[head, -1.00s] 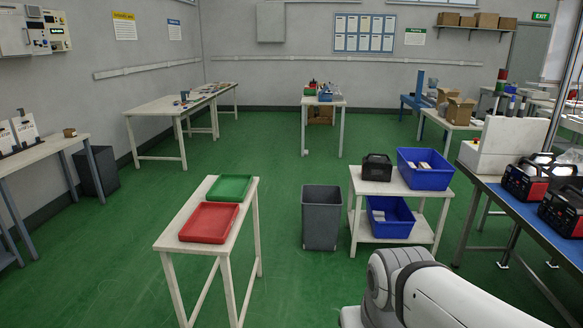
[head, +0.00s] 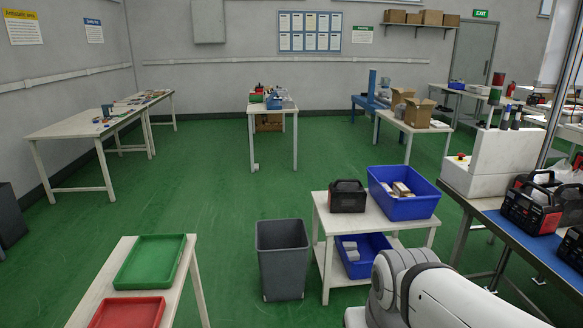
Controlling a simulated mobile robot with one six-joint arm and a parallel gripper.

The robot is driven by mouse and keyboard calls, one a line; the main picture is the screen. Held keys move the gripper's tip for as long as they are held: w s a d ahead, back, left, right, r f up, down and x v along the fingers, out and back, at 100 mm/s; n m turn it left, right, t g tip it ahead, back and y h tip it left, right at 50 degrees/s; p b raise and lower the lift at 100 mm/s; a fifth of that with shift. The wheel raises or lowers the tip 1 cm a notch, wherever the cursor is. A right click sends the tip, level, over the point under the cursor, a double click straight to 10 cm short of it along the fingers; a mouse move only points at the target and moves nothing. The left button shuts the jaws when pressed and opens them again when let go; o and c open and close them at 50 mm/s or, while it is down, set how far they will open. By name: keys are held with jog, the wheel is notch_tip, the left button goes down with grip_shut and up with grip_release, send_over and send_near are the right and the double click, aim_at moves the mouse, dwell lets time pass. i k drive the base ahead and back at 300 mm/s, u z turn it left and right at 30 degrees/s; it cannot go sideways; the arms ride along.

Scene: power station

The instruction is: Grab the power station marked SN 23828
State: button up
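Several power stations show in the head view. A black one (head: 347,196) stands on the small white two-shelf table, beside a blue bin. A black and red one (head: 532,205) stands on the blue-topped bench at the right. Another (head: 573,247) is cut by the right edge, nearer to me. More show behind them, partly hidden. No serial number can be read on any of them. My white arm is at the bottom right; my gripper is not in view.
The white table (head: 326,218) holds a blue bin (head: 404,207); another blue bin (head: 352,268) is on its lower shelf. A grey waste bin (head: 284,262) stands left of it. A green tray (head: 150,262) and red tray (head: 127,314) lie on a near table. Green floor is open beyond.

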aim_at(345, 196)
jog(key=z, duration=0.2)
jog(key=i, duration=1.6)
jog(key=z, duration=0.3)
jog(key=i, duration=1.65)
jog(key=z, duration=0.15)
